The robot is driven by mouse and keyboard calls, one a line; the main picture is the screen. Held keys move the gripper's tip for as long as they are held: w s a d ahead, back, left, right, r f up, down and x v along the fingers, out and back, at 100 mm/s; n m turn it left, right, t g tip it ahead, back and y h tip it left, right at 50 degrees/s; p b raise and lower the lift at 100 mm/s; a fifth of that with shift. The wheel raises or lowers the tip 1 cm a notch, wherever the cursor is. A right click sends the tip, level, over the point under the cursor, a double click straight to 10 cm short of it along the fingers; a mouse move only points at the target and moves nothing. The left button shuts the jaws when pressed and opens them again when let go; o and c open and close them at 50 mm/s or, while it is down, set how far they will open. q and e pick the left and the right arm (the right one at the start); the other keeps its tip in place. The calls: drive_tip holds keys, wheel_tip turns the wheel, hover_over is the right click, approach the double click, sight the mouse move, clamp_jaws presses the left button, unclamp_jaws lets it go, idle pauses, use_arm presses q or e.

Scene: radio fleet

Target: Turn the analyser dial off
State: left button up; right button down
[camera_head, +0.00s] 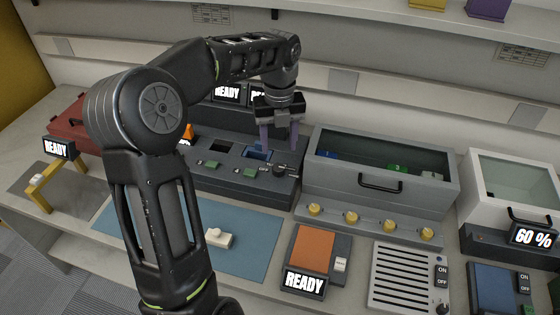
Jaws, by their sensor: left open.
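A dark grey machine (225,188), apparently the analyser, stands at the back of the bench with READY screens (227,93) behind its top. Its top has slots, green buttons (249,174) and a small black dial (279,171) near its right end. The dial's pointer and its lettering are too small to read. My left gripper (279,146) is open and empty, fingers pointing down, above the machine's right part, just behind the dial. It appears apart from the dial. My left arm hides the machine's left part. My right gripper is out of view.
A lidded grey bin (372,208) with yellow knobs stands close on the right. In front are a blue mat (255,255) with a white piece (219,238), an orange-topped scale (316,252) and a slotted plate (402,280). A white box (510,200) stands far right.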

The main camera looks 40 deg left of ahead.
sight(278, 167)
use_arm(q)
wheel_tip(278, 167, down, 8)
drive_tip(key=shift+r+p, duration=0.15)
drive_tip(key=shift+p, duration=0.25)
clamp_jaws()
idle(0.5)
